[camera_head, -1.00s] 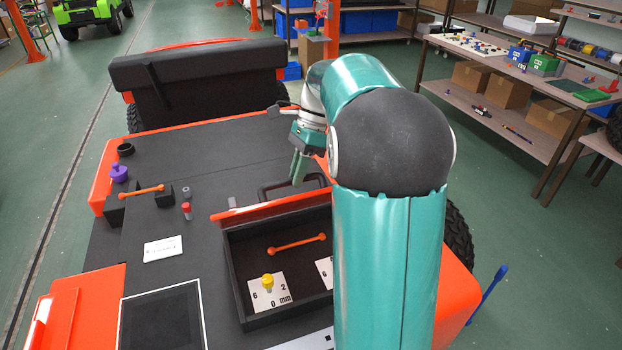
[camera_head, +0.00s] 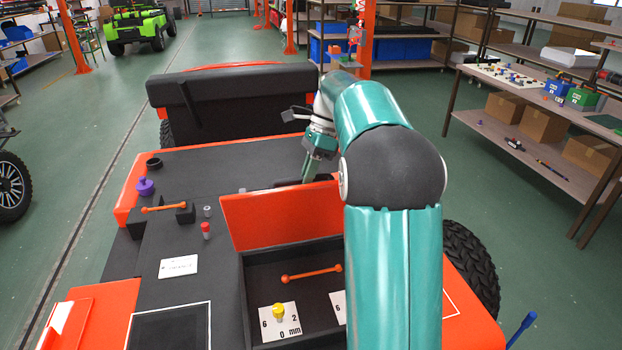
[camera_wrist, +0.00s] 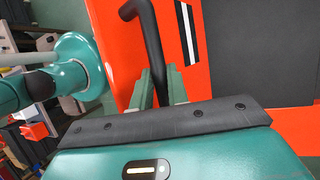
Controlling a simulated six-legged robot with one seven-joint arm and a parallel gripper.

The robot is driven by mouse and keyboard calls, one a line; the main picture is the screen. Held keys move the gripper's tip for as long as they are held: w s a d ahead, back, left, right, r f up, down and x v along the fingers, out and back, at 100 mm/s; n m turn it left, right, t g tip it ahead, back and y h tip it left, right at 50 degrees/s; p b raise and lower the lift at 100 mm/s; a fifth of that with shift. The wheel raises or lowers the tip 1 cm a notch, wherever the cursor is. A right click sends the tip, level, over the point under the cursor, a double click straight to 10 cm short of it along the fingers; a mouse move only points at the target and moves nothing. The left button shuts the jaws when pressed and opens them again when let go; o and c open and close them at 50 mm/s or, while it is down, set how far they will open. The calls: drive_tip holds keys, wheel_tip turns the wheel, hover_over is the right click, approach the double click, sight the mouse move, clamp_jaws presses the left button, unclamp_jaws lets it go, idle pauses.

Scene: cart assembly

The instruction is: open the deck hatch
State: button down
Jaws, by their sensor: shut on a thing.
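The deck hatch (camera_head: 275,217) is an orange panel standing tilted up along the far edge of a black compartment (camera_head: 250,275) in the deck, which lies open. The hatch also shows as an orange surface in the wrist view (camera_wrist: 118,55). My gripper (camera_head: 310,170) is behind the panel in the head view, its fingertips partly hidden. In the wrist view my gripper (camera_wrist: 158,85) is shut on a black bent bar handle (camera_wrist: 150,38) beside the orange surface. My arm hides the right end of the hatch and compartment.
An orange dumbbell-shaped bar (camera_head: 312,273) and a yellow knob (camera_head: 280,310) on a marked white plate lie in the compartment. A purple part (camera_head: 145,187), a red-capped peg (camera_head: 206,230) and a white card (camera_head: 178,266) are on the deck. A black seat back (camera_head: 230,103) stands behind.

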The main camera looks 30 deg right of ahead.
drive_tip(key=shift+w+f, duration=0.15)
drive_tip(key=shift+f, duration=0.1)
drive_tip(key=c, duration=1.4)
unclamp_jaws()
drive_tip(key=shift+w+d, duration=0.1)
drive_tip(key=shift+w, duration=0.05)
drive_tip(key=shift+o, duration=0.2)
drive_tip(key=shift+r, duration=0.15)
drive_tip(key=shift+s, duration=0.2)
drive_tip(key=shift+r, duration=0.1)
drive_tip(key=v, duration=0.7)
drive_tip(key=shift+r, duration=0.2)
